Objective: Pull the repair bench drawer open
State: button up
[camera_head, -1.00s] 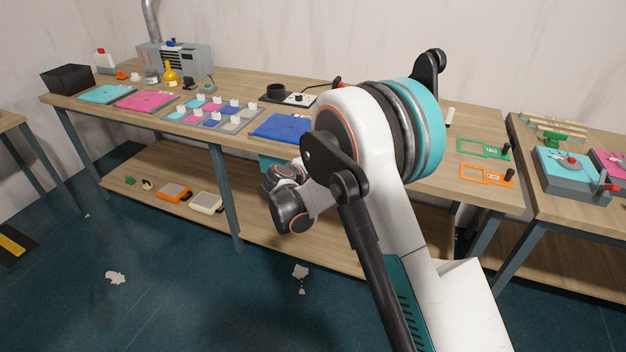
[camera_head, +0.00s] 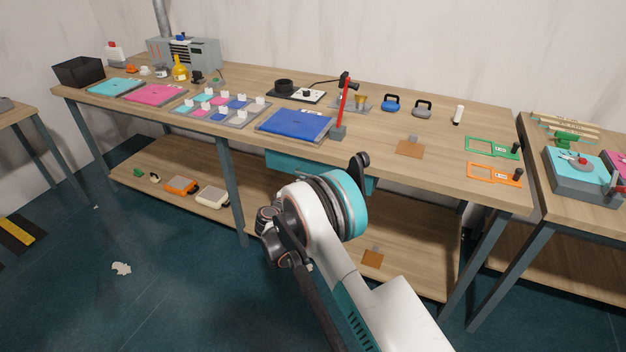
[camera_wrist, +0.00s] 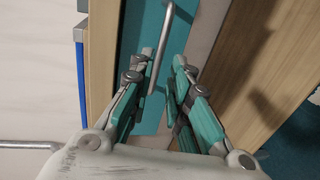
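The teal drawer (camera_head: 284,160) hangs under the front edge of the repair bench top (camera_head: 215,122). My arm covers its middle in the head view. In the wrist view the teal drawer front (camera_wrist: 131,38) shows beside the wooden bench edge, with its metal bar handle (camera_wrist: 167,32) running lengthwise. My gripper (camera_wrist: 163,57) is open, its fingers pointing at the drawer. The handle's near end lies between the fingers, closer to the left one. I cannot tell whether they touch. In the head view my fingers are hidden behind my arm.
A blue mat (camera_head: 296,123) and a red-handled tool (camera_head: 342,105) sit on the bench above the drawer. The lower shelf (camera_head: 415,262) runs below, holding an orange item (camera_head: 181,185). Another bench stands at right.

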jog(key=b+x, duration=0.2)
jog(key=x, duration=0.6)
jog(key=shift+w, duration=0.25)
grip_shut()
